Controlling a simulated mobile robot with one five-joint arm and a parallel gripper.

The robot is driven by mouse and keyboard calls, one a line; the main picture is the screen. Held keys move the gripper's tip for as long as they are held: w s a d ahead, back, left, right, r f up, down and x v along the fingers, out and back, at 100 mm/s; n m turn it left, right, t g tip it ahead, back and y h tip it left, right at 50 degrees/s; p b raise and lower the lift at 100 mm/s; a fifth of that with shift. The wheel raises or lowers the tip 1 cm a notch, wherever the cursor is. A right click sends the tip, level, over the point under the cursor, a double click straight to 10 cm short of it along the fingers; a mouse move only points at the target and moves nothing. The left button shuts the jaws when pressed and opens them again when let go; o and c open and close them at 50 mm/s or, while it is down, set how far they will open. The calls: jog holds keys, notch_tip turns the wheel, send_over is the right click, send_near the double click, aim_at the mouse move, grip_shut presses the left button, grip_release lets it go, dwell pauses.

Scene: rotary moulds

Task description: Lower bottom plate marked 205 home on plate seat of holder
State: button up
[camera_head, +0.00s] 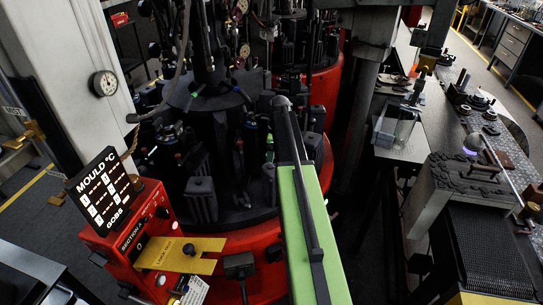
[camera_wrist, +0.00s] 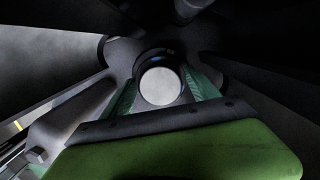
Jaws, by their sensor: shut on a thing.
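My gripper (camera_wrist: 162,92) shows in the wrist view, with a teal finger on each side. It is shut on a round piece with a pale disc face and a dark ring, which I take to be the bottom plate (camera_wrist: 160,85). No 205 mark is readable on it. In the head view, my green arm reaches up from the bottom towards the dark machine, and its far end hides the gripper and the plate. I cannot pick out the holder or its plate seat. I cannot tell whether the plate touches anything below.
A red machine base (camera_head: 255,245) with dark upright moulds surrounds the arm's far end. A red control box (camera_head: 130,240) with a mould temperature display (camera_head: 103,190) stands at left. A grey post (camera_head: 362,85) and a cluttered bench (camera_head: 455,115) are at right.

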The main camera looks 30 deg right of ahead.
jog(key=shift+f+b, duration=0.4)
jog(key=shift+b, duration=0.1)
dwell(0.3)
jog(key=shift+s, duration=0.15)
jog(key=o, duration=1.8)
jog(key=shift+s+f, duration=0.1)
notch_tip(320, 180, up, 18)
jog(key=s+d+p, duration=0.1)
jog(key=p, duration=1.6)
jog(key=shift+s+d+f, duration=0.15)
jog(key=shift+d+f, duration=0.1)
notch_tip(320, 180, up, 7)
jog(key=p, duration=0.7)
